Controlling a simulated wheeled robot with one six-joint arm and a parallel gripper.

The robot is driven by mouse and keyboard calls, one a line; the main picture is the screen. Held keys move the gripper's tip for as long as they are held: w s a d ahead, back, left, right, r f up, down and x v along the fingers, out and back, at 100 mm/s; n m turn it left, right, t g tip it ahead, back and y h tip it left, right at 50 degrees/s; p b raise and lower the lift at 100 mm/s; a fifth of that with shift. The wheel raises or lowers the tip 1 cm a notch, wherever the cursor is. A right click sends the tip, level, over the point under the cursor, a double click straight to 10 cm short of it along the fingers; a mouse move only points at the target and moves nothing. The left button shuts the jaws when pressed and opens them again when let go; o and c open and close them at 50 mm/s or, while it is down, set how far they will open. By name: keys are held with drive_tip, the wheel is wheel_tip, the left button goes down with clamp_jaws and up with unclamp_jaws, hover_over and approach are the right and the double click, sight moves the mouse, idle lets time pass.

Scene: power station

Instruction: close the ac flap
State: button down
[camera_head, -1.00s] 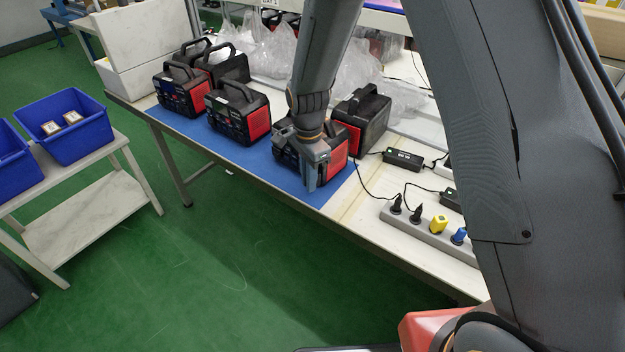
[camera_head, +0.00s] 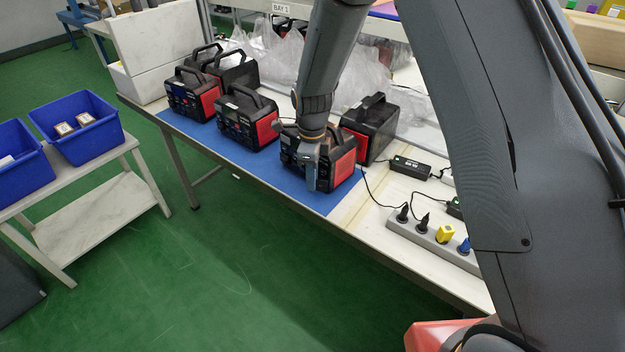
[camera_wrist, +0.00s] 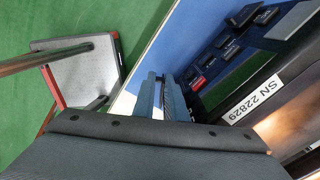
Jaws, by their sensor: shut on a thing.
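A black and red power station (camera_head: 341,172) stands on the blue mat, nearest me in the row. My gripper (camera_head: 312,184) is at its front face. In the wrist view the two grey-blue fingers (camera_wrist: 162,98) are close together, with a thin dark edge between them beside the station's front panel (camera_wrist: 220,62). I take this edge to be the ac flap, but its outline and angle are mostly hidden by the fingers. The panel shows dark ports, a red one and a label reading SN 22829.
Several other power stations (camera_head: 247,118) stand along the blue mat (camera_head: 280,172). A power strip (camera_head: 428,233) with plugs and cables lies to the right. Blue bins (camera_head: 88,135) sit on a side cart at left. The green floor before the table is clear.

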idle(0.3)
drive_tip(key=c, duration=1.8)
unclamp_jaws()
drive_tip(key=shift+c, duration=0.2)
